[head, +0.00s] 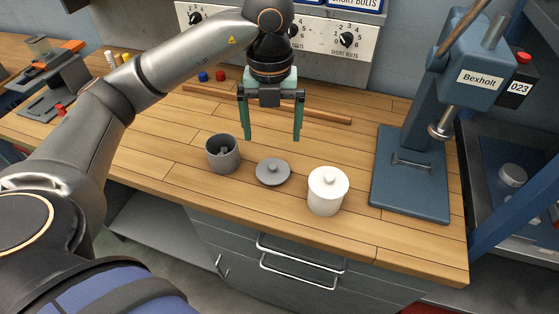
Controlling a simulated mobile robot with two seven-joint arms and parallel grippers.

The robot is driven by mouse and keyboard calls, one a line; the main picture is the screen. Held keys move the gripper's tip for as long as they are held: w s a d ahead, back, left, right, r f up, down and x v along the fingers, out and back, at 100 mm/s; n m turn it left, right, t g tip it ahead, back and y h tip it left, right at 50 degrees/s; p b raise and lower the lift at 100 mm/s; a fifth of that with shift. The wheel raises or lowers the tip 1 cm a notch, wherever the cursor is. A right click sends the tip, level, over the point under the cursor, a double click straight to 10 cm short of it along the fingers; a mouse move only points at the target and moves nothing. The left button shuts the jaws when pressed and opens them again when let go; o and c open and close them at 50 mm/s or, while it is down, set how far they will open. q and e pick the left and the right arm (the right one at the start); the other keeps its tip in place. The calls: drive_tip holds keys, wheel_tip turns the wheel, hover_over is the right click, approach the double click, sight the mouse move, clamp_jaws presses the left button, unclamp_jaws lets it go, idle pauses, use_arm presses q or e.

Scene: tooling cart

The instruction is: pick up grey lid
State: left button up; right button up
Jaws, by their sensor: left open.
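The grey lid (272,173) lies flat on the wooden workbench, with a small round knob on top. It sits between a grey open pot (222,153) on its left and a white lidded pot (327,190) on its right. Something stands inside the grey pot, but I cannot tell what. My left gripper (271,136) is open and empty, its green fingers pointing down above the bench. It appears above and behind the lid, apart from it. My right gripper is not in view.
A blue press (410,176) marked Bexholt stands at the right. A wooden strip (325,114) lies behind the gripper. A red cap (220,75) and a blue cap (203,77) sit at the back. The bench's front edge is close to the pots.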

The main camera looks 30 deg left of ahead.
use_arm(q)
hover_over(273, 167)
drive_tip(key=f, duration=0.6)
drive_tip(key=shift+s+d+f+b, duration=0.1)
drive_tip(key=shift+s+f+b, duration=0.15)
drive_tip(key=shift+s+b, duration=0.15)
drive_tip(key=f, duration=0.5)
drive_tip(key=shift+w, duration=0.4)
drive_tip(key=c, duration=0.9)
